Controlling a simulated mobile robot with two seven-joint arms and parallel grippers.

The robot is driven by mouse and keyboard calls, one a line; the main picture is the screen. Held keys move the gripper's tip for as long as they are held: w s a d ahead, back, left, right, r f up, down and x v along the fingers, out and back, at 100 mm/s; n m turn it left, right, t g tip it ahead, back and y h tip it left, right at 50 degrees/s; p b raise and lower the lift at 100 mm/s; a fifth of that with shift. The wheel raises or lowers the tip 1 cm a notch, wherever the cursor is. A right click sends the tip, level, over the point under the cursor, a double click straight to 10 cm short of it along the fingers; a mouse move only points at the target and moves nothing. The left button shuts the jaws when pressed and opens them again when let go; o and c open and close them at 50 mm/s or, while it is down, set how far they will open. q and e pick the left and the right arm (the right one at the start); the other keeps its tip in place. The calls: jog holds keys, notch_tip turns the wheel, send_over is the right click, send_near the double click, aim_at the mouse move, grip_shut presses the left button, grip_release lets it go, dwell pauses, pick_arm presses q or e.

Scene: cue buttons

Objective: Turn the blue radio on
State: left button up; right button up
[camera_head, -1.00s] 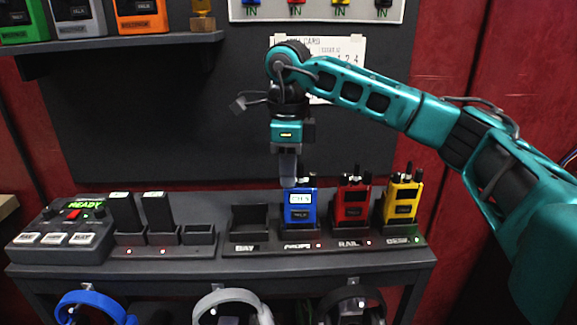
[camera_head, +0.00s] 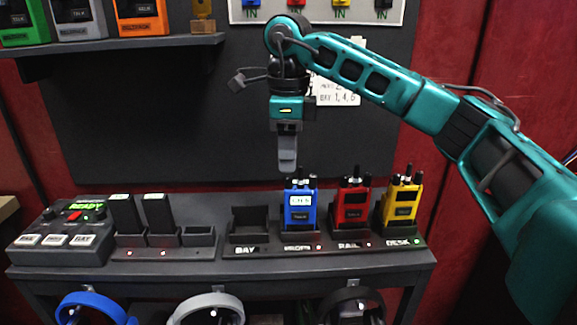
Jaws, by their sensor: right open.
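The blue radio (camera_head: 299,208) stands upright in its charging slot on the table, between an empty slot and the red radio. Its small screen is lit and pale, with text too small to read. My right gripper (camera_head: 287,163) hangs pointing down just above and slightly left of the blue radio's top knobs, apart from it. It is seen edge-on, holds nothing, and its fingers look like one grey shape. My left gripper is not in view.
The red radio (camera_head: 352,204) and yellow radio (camera_head: 401,202) stand to the right. An empty slot (camera_head: 250,224) is to the left, then battery chargers (camera_head: 160,232) and a control box (camera_head: 62,235) reading READY. A shelf (camera_head: 110,42) with more radios is at upper left.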

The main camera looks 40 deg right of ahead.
aim_at(288, 178)
pick_arm(q)
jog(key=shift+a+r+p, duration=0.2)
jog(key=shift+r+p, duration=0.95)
jog(key=shift+p, duration=0.1)
pick_arm(e)
notch_tip(288, 178, up, 9)
jog(key=shift+f, duration=0.15)
jog(key=shift+a, duration=0.1)
